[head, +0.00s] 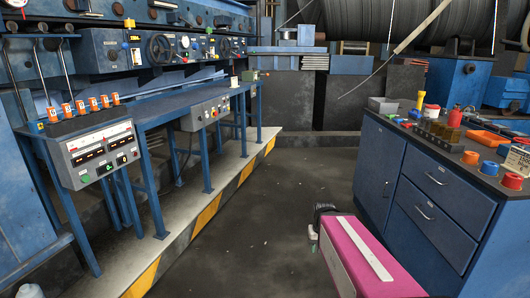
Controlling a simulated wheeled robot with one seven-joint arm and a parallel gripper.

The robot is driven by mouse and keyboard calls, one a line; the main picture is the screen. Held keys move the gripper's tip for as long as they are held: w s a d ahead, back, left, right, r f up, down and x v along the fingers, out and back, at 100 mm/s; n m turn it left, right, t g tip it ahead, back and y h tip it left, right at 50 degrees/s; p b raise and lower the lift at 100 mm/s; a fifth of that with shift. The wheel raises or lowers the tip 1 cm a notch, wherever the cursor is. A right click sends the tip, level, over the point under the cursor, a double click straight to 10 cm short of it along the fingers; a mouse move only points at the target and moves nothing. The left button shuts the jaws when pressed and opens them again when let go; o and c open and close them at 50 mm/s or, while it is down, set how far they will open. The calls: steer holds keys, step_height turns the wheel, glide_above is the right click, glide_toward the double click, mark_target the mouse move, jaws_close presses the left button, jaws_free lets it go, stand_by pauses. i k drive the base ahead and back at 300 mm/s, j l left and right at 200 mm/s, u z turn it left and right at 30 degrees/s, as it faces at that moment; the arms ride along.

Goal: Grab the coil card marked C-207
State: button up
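I cannot read the marking C-207 anywhere in the head view.
The blue drawer workbench (430,195) carries coloured rolls, an orange tray (486,137) and small bottles. The left bench has a grey control box (100,155). The dark floor between is mostly clear.

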mark_target(234, 81)
steer(key=i+l, duration=0.15)
steer(key=i, duration=1.65)
steer(key=j+u, duration=0.05)
steer(key=j, duration=0.05)
